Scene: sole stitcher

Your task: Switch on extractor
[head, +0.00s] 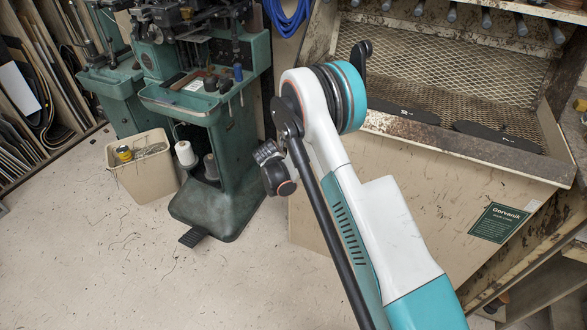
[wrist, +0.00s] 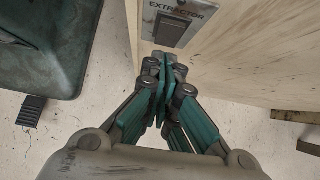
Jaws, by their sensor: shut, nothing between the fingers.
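The extractor switch (wrist: 171,30) is a dark rocker on a metal plate labelled EXTRACTOR (wrist: 192,14), fixed to a pale wooden panel at the top of the wrist view. My gripper (wrist: 165,62) is shut and empty, its fingertips just below the switch in the picture. I cannot tell whether the tips touch the switch or panel, or which way the rocker is set. The switch does not show in the head view, where my arm covers part of the pale cabinet (head: 440,190).
A green stitching machine (head: 215,150) with a pedal (head: 191,237) stands left of my arm. A beige bin (head: 142,175) sits beside it. The cabinet carries a mesh-backed tray with dark soles (head: 490,135). Floor at the lower left is clear.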

